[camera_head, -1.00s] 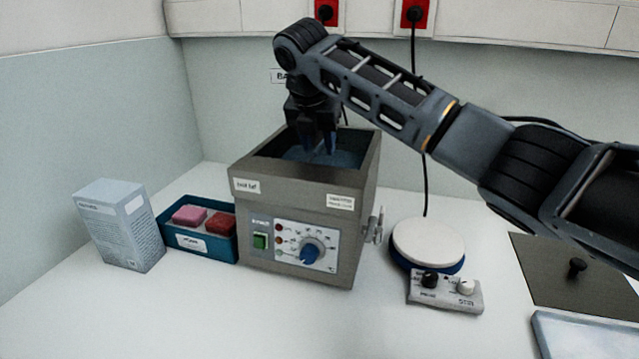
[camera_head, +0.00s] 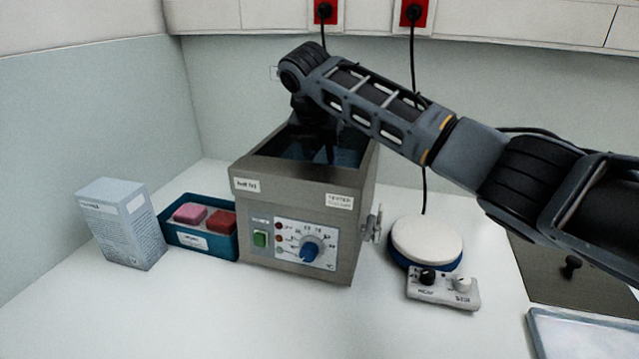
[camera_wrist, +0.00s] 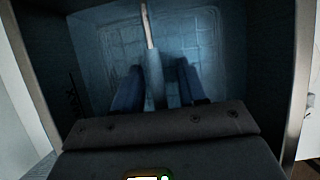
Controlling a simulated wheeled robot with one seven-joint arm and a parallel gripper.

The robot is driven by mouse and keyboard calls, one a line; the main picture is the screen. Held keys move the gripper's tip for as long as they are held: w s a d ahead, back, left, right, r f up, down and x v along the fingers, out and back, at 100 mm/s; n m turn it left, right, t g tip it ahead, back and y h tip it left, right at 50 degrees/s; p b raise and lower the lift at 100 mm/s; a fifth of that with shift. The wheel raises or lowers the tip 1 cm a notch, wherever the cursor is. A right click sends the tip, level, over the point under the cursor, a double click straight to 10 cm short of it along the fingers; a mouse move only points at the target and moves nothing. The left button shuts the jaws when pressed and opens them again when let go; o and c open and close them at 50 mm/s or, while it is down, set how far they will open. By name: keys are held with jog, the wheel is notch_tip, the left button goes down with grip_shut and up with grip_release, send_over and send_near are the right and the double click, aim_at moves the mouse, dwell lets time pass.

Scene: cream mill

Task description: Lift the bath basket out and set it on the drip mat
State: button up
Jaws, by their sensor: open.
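The water bath (camera_head: 290,215) is a grey box with an open top and a dial front. My gripper (camera_head: 322,152) points down into its opening. In the wrist view my gripper (camera_wrist: 158,90) is open, its two blue-looking fingers low in the bath. A thin pale upright rod (camera_wrist: 149,28), seemingly the basket handle, shows between or just beyond the fingers, and I cannot tell whether they touch it. A faint grid, perhaps the bath basket (camera_wrist: 110,45), shows at the bottom under bluish water. A pale flat tray or mat (camera_head: 585,340), possibly the drip mat, is cut off at the lower right.
A blue bin (camera_head: 205,243) with pink and red blocks and a pale carton (camera_head: 122,225) stand left. A round white-topped stirrer (camera_head: 428,240) stands right of the bath's side tap. A dark plate with a knob (camera_head: 600,285) lies farther right. The front counter is clear.

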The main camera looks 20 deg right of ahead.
jog(key=shift+f, duration=0.1)
dwell(0.3)
jog(key=shift+c, duration=0.3)
grip_shut()
